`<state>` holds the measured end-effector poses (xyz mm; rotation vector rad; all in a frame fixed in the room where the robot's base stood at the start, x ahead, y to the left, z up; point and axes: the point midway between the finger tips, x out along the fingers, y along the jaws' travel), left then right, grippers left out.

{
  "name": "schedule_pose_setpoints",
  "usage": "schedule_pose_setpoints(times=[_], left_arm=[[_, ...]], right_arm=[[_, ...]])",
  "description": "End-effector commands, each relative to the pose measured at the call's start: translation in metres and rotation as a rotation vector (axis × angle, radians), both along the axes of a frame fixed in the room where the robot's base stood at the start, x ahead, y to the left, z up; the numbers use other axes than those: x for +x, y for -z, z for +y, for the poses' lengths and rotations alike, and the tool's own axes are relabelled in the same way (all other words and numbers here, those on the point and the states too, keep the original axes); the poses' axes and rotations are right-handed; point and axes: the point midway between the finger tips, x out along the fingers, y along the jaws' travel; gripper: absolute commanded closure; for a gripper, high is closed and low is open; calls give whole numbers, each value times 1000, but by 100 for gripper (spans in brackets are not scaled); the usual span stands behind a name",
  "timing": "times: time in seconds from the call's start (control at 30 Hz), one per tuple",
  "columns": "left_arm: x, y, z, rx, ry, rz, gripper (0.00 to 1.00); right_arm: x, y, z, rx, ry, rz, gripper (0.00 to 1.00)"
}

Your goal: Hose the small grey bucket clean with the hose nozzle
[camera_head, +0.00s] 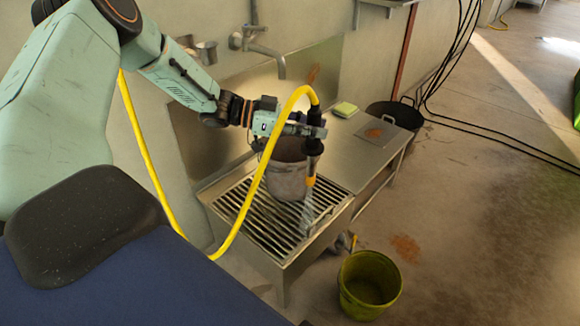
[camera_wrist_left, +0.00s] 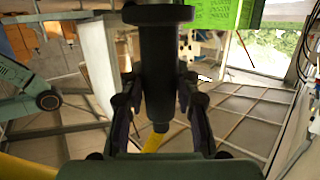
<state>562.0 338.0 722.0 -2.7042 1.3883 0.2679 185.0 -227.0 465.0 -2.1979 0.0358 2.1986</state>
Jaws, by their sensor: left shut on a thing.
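The small grey bucket (camera_head: 286,182) stands upright on the slatted grate of the metal sink; my gripper and the hose partly cover its rim. My left gripper (camera_head: 313,132) is shut on the black hose nozzle (camera_head: 311,164), which points down at the bucket's right side. The nozzle also shows upright between the fingers in the wrist view (camera_wrist_left: 158,70). A pale streak, like water, runs from its orange tip down to the grate, beside the bucket's right wall. The yellow hose (camera_head: 258,180) arches from the nozzle's top. The bucket's inside is mostly hidden. My right gripper is not in view.
A wall tap (camera_head: 262,47) is behind the sink (camera_head: 333,222). A green-yellow sponge (camera_head: 345,109) lies on the side counter (camera_head: 350,150). A black tub (camera_head: 396,114) stands beyond it. A yellow-green bucket (camera_head: 369,284) stands on the floor in front. Black cables cross the floor at right.

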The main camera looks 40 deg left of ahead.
Motion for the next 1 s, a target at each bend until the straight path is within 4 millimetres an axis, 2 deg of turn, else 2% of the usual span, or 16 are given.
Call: schedule_pose_setpoints(times=[1.0], left_arm=[[35,0,39,1,0,-2,100]], right_arm=[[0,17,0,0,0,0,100]])
